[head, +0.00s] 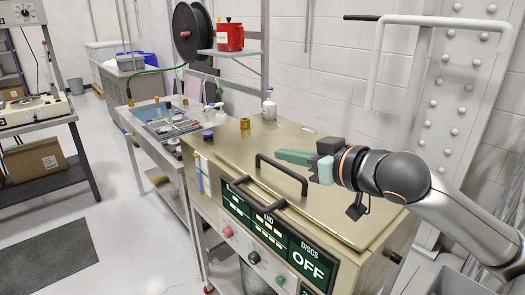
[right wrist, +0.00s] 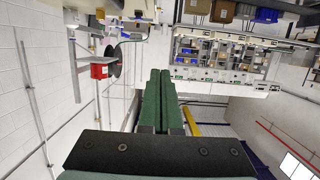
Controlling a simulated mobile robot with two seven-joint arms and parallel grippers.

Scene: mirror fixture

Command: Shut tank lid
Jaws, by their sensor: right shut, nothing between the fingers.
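The tank (head: 210,205) is a brass-coloured box with a dark control panel reading "END DISCS OFF" on its front. Its lid (head: 345,222) is a flat brass-coloured plate that appears to lie level on the top; I cannot tell if a small gap stays under its edge. A black bar handle (head: 280,168) stands on the lid, and a second dark handle (head: 257,197) is at the front edge. My right gripper (head: 280,154) is shut and empty, above the lid close to the black handle, pointing left. Its green fingers (right wrist: 160,98) are together in the right wrist view. My left gripper is not in view.
A white bottle (head: 269,104) and a brass fitting (head: 245,123) stand at the tank's back left. A red container (head: 230,37) sits on a shelf above. A white pipe frame (head: 425,20) is on the right wall. A sink bench (head: 165,122) adjoins on the left.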

